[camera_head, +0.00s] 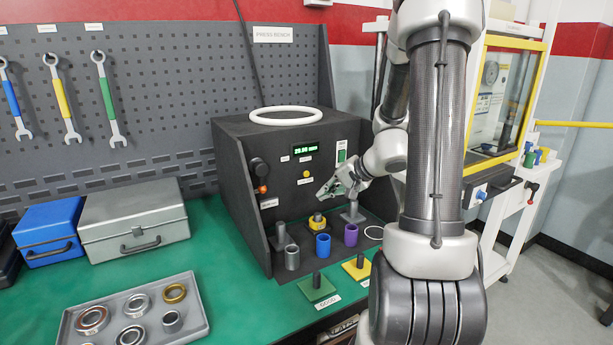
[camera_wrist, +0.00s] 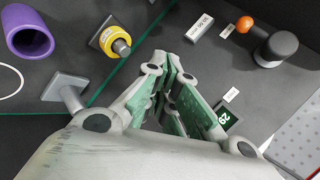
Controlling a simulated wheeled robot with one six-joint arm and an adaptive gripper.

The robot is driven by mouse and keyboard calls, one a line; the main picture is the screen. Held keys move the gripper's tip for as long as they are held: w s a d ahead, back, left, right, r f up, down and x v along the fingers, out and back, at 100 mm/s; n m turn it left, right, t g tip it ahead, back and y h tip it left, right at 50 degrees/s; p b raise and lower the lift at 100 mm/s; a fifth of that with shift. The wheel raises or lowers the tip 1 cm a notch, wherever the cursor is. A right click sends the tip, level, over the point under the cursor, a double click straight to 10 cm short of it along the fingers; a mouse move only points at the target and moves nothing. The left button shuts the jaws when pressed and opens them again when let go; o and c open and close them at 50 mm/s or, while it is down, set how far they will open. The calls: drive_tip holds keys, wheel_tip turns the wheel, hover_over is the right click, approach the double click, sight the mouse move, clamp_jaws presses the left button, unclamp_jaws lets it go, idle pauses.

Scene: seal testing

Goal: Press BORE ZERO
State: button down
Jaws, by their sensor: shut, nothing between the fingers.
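A dark press bench (camera_head: 232,145) has a green-lit display (camera_head: 306,149) reading about 25.00 mm. A small yellow button (camera_head: 306,173) sits below the display, with a white label under it. The labels there are too small to read, so I cannot tell which one says BORE ZERO. My gripper (camera_head: 322,192) is shut and empty, in front of the panel, right of and below the yellow button and apart from it. In the wrist view my gripper (camera_wrist: 172,68) shows shut fingers, with part of the display (camera_wrist: 229,119) beside them. The yellow button is not visible there.
A black knob (camera_head: 259,167) and orange ball (camera_head: 263,189) are left on the panel. Below stand a grey post (camera_head: 352,213), a yellow fixture (camera_head: 317,222), and grey (camera_head: 292,257), blue (camera_head: 323,245) and purple (camera_head: 351,235) sleeves. A white ring (camera_head: 286,116) lies on top.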

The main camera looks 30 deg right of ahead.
drive_tip(key=shift+w, duration=0.1)
drive_tip(key=shift+w+a, duration=0.15)
drive_tip(key=shift+w, duration=4.15)
drive_tip(key=shift+w, duration=0.1)
drive_tip(key=shift+w, duration=0.3)
drive_tip(key=shift+w, duration=0.35)
drive_tip(key=shift+s, duration=0.8)
drive_tip(key=shift+s, duration=2.5)
